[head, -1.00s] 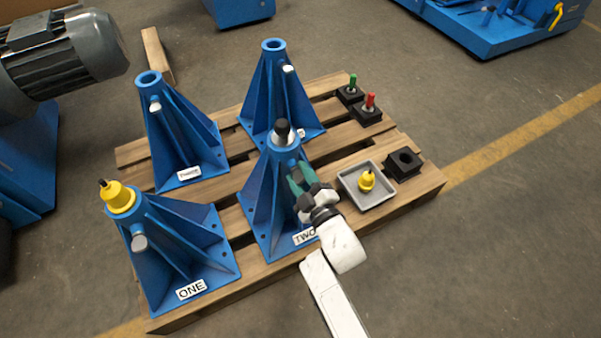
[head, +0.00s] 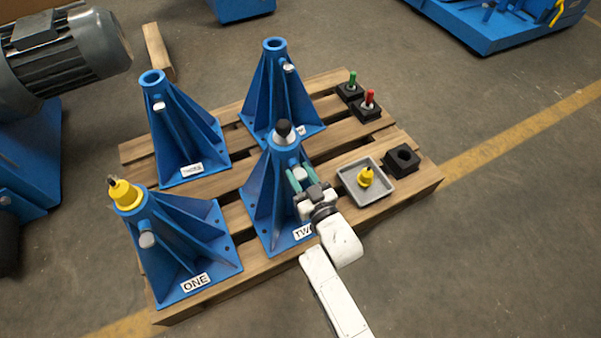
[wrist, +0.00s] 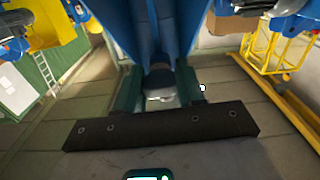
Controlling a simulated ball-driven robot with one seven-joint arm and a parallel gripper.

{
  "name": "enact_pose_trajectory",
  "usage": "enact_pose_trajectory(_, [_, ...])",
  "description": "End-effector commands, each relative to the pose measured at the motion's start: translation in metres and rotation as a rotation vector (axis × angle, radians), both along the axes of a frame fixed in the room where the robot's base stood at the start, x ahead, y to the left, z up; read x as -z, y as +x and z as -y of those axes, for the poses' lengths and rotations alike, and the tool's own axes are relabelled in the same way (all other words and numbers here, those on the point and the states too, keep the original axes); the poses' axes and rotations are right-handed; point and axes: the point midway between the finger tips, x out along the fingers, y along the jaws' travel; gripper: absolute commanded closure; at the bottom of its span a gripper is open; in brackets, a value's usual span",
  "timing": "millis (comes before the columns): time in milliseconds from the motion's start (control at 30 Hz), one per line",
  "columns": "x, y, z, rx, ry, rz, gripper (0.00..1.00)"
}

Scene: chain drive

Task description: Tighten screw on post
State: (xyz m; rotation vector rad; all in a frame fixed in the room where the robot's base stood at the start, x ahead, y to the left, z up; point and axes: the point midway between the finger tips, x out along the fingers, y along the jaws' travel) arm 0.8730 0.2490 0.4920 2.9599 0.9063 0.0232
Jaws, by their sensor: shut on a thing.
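The blue post labelled TWO (head: 262,195) stands on the wooden pallet, with a black-topped part (head: 283,131) in its upper end. My gripper (head: 301,177) is at this post's side, its two green fingers shut on the pale screw (head: 299,173) that sticks out there. In the wrist view the screw (wrist: 160,95) shows as a round, pale head between the two fingers (wrist: 160,90), with the blue post beyond. The screw's shaft and its thread are hidden, so I cannot tell how deep it sits.
Post ONE (head: 185,255) bears a tilted yellow plug (head: 126,194). Two more blue posts (head: 185,140) (head: 275,90) stand behind. Right of my gripper are a grey tray (head: 350,193) with a yellow plug, an empty black holder (head: 401,159), and holders with green (head: 352,79) and red (head: 369,98) pegs.

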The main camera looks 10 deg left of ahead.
Motion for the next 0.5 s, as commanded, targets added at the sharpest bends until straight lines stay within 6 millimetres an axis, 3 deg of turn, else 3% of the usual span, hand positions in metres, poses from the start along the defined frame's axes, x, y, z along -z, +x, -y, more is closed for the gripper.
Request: enact_pose_trajectory(500, [0.0053, -0.0022, 0.0019, 0.003, 0.052, -0.046, 0.92])
